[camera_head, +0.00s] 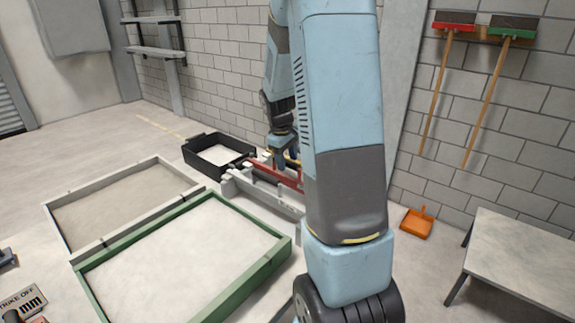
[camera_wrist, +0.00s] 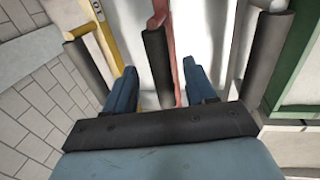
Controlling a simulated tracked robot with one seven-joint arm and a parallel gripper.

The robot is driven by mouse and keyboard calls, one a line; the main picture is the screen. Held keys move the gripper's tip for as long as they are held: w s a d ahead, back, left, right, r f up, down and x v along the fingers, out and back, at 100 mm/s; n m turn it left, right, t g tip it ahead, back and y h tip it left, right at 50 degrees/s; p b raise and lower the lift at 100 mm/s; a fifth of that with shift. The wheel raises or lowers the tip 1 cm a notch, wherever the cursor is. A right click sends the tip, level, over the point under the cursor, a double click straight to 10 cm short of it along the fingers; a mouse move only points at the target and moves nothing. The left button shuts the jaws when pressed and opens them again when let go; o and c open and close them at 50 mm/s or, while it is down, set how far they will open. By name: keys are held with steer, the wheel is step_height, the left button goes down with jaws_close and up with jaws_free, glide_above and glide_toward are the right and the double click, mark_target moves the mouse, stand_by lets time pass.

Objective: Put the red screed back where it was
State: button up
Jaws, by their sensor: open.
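The red screed (camera_head: 282,175) lies along a pale rack (camera_head: 262,196) behind the green frame. In the wrist view the red screed (camera_wrist: 172,45) runs up between the fingers of my gripper (camera_wrist: 158,66), nearer the right finger. My gripper (camera_head: 281,163) is open, over the rack and the screed, with a gap showing between screed and fingers. I cannot tell how deep the fingers reach. My arm hides part of the screed and rack in the head view.
A yellow bar (camera_wrist: 105,40) lies to the left of the red screed in the wrist view. Dark posts (camera_wrist: 157,55) stand between the bars. A black tray (camera_head: 220,172), a green-framed sandbed (camera_head: 135,262) and a pale-framed bed (camera_head: 62,215) are nearby. A table (camera_head: 520,248) stands right.

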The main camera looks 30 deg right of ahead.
step_height(320, 180, up, 10)
steer(key=a, duration=0.2)
steer(key=s+a+r+m+t, duration=0.1)
steer(key=s+a+r, duration=0.2)
steer(key=s+a, duration=0.2)
steer(key=s+a+r+m+t+y, duration=0.1)
steer(key=s+a+r, duration=0.3)
steer(key=s, duration=0.8)
steer(key=s+a+r+m+t+y, duration=0.1)
steer(key=s+a+r+m+t, duration=0.1)
steer(key=s+a, duration=0.5)
steer(key=shift+s+a+r+t, duration=0.2)
steer(key=shift+s+r+t, duration=0.2)
steer(key=shift+s+r, duration=0.3)
